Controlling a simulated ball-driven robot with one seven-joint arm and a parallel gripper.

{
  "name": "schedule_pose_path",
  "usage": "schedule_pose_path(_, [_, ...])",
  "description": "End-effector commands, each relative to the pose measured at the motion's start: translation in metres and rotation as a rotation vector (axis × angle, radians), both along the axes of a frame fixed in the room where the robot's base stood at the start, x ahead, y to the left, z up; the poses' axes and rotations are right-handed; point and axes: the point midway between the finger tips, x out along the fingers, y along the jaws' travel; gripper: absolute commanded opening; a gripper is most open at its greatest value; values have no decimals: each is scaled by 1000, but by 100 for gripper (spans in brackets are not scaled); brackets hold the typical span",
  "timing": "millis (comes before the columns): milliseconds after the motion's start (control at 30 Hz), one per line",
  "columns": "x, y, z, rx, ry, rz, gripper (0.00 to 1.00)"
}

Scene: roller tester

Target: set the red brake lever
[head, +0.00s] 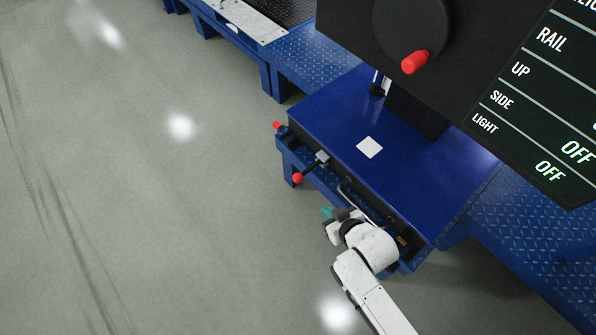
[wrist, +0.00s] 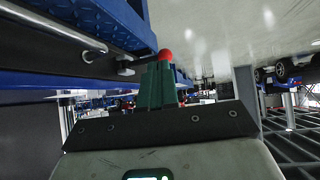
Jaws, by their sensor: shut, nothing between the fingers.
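A lever with a red ball knob (head: 298,178) and a dark shaft sticks out from the front side of the blue cabinet (head: 318,118). I take it to be the brake lever. My gripper (head: 328,212) is below and right of the knob in the head view, apart from it, alongside the cabinet's front. In the wrist view my green fingers (wrist: 158,72) are shut together with nothing held. The red knob (wrist: 165,55) shows just beyond their tips there, and the fingers hide part of the lever. I cannot tell the exact gap in depth.
A second, smaller red knob (head: 277,125) is at the cabinet's far corner. A red crank handle (head: 415,62) is on the dark panel above. A metal rail (head: 352,197) runs along the cabinet front, near my arm. Open floor (head: 150,200) lies to the left.

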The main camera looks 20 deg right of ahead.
Motion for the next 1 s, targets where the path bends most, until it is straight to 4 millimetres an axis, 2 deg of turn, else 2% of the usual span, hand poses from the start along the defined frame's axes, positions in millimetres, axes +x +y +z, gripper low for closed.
schedule_pose_path(567, [8, 2, -8, 2, -14, 2, 0])
schedule_pose_path(1000, [67, 9, -62, 1, -14, 3, 0])
